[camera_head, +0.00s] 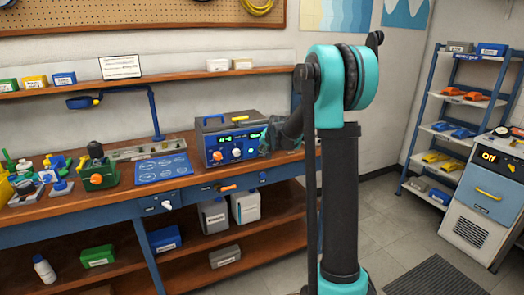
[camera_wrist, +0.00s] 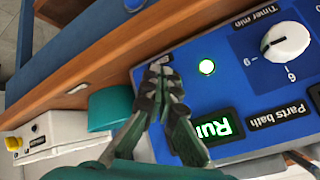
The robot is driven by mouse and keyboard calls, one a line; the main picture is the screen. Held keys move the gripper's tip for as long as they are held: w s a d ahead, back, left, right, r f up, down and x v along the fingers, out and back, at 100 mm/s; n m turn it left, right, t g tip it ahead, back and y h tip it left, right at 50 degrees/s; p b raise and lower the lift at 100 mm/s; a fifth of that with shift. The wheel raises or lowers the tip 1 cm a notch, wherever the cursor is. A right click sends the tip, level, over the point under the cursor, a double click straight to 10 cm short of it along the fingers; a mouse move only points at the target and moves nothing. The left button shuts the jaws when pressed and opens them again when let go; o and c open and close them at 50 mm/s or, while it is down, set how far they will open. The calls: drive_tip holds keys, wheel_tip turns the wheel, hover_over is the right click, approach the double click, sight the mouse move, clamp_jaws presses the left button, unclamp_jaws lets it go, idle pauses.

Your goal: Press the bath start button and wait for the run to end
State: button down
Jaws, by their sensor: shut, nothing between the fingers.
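The parts bath (camera_head: 233,119) is a grey box with a blue front panel on the bench. A round light (camera_wrist: 207,67) glows white-green. My gripper (camera_wrist: 160,70) is shut and empty, its tips at the panel near a small, partly covered label. No start button shows clearly; contact cannot be told. In the head view my gripper (camera_head: 270,138) is at the bath's right side.
The wooden bench (camera_head: 120,205) also holds a blue mat (camera_head: 162,169), a green device (camera_head: 98,175) and small parts at left. A shelf rack (camera_head: 440,130) and a cabinet reading "Off" (camera_head: 488,200) stand at right. Open floor lies between.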

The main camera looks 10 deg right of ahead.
idle(0.6)
drive_tip(key=shift+s+d, duration=0.25)
drive_tip(key=shift+s, duration=0.5)
drive_tip(key=s, duration=0.1)
drive_tip(key=s+d, duration=0.1)
drive_tip(key=s, duration=0.2)
drive_tip(key=shift+s+d, duration=0.3)
drive_tip(key=shift+s, duration=0.1)
idle(0.3)
drive_tip(key=s+d+f+n+g, duration=0.1)
drive_tip(key=s+f, duration=0.3)
drive_tip(key=s, duration=0.9)
drive_tip(key=s+d+f+n+g+h, duration=0.1)
drive_tip(key=s+f, duration=0.3)
drive_tip(key=s, duration=0.9)
drive_tip(key=s+d+f+n+g, duration=0.1)
drive_tip(key=s+f+n+g, duration=0.1)
drive_tip(key=s, duration=1.1)
drive_tip(key=shift+s+d+f+n+h, duration=0.3)
drive_tip(key=shift+f+n+h, duration=0.15)
drive_tip(key=shift+f, duration=0.45)
drive_tip(key=shift+a, duration=0.1)
idle(0.7)
